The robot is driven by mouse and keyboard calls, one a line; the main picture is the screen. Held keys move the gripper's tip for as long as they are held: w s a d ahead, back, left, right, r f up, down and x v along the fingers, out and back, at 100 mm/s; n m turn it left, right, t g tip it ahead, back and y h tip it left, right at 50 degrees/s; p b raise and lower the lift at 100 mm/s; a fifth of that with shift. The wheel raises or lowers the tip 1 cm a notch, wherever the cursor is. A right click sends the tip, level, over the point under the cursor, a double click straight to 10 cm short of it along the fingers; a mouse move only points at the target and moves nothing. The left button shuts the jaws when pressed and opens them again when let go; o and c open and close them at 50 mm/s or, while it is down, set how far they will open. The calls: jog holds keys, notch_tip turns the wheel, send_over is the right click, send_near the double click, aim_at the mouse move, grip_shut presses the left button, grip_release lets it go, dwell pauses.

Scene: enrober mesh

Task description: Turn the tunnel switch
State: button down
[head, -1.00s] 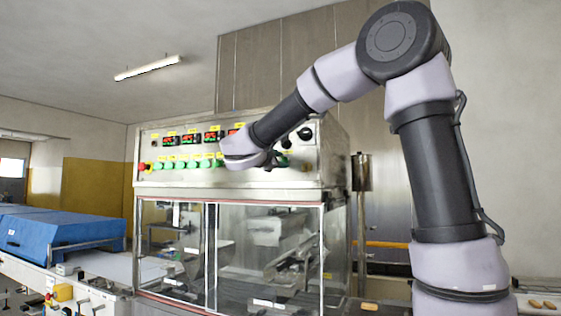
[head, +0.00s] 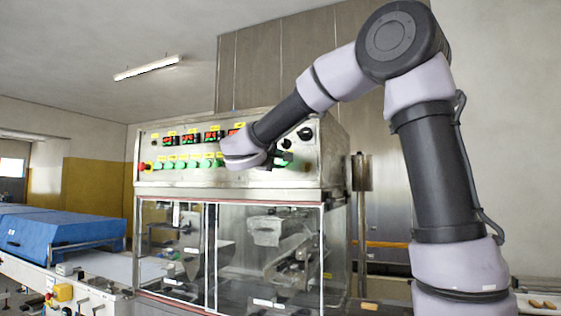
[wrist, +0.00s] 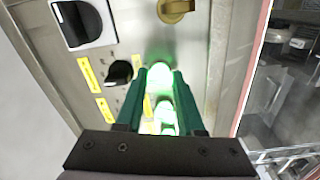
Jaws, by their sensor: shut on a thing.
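A steel control panel (head: 205,177) on the machine carries a row of green-lit switches (head: 182,164). My gripper (head: 283,158) is at the right part of this panel in the head view, partly hidden by my wrist. In the wrist view the two green fingers of my gripper (wrist: 162,76) are closed around a glowing green switch (wrist: 160,80), at the panel face. Its label cannot be read, so I cannot tell by name whether it is the tunnel switch. The glow blurs its knob angle.
Black knobs (wrist: 119,72) with yellow labels sit left of the fingers, and a brass-coloured knob (wrist: 175,8) lies beyond them. Red displays (head: 190,138) and a red button (head: 143,166) are further left. Glass doors (head: 265,255) are below the panel.

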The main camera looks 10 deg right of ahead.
jog(key=shift+f+m, duration=0.1)
jog(key=shift+m, duration=1.6)
jog(key=c, duration=0.5)
grip_release()
jog(key=v, duration=1.1)
jog(key=shift+d, duration=0.1)
